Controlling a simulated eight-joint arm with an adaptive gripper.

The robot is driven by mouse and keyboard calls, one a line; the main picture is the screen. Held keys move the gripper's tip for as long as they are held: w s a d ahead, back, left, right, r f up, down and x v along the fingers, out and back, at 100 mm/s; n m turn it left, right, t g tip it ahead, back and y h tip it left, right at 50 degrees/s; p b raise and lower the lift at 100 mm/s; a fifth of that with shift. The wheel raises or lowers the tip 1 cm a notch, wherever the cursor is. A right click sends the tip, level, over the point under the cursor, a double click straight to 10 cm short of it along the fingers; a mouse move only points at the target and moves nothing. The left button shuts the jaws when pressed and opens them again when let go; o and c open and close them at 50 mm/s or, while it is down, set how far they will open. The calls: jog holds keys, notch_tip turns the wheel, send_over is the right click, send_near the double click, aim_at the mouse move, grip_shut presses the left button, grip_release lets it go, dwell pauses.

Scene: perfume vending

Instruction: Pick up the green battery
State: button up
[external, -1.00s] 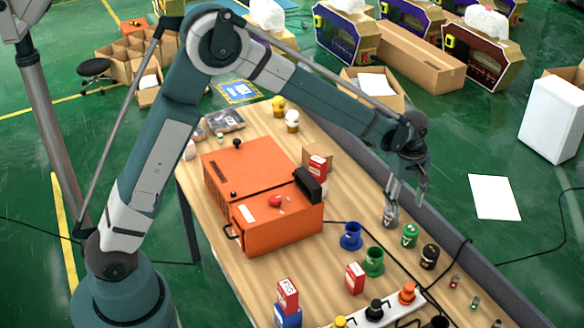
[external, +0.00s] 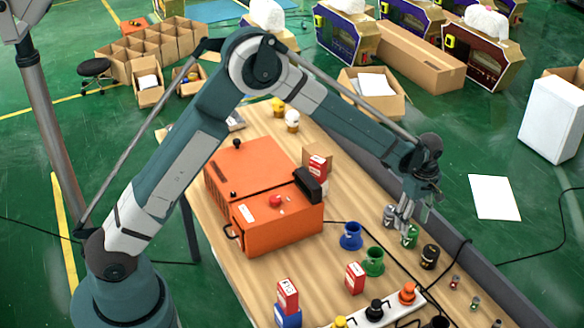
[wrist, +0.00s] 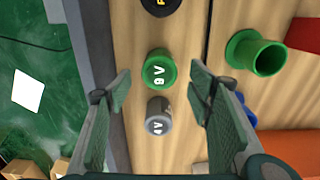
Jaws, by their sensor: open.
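The green battery (external: 410,238) stands upright on the wooden table near its far right edge. In the wrist view the green battery (wrist: 158,68) shows white lettering and lies near the level of the fingertips, between their lines. My gripper (external: 406,222) is open and points down over it, partly covering it in the external view. In the wrist view my gripper (wrist: 158,82) has its two fingers well apart, with nothing held. I cannot tell the exact height left between the fingertips and the battery.
A grey battery (wrist: 160,116) stands close beside the green one, also between the fingers in the wrist view. A black battery (external: 429,257) stands on the other side. A green cup (external: 374,262), a blue cup (external: 351,237) and an orange machine (external: 268,195) are to the left.

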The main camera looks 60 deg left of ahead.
aim_at(410, 236)
jog(key=shift+f, duration=1.25)
jog(key=shift+f, duration=0.15)
jog(key=shift+f, duration=2.45)
jog(key=c, duration=1.2)
jog(key=shift+r, duration=0.15)
jog(key=shift+r, duration=4.85)
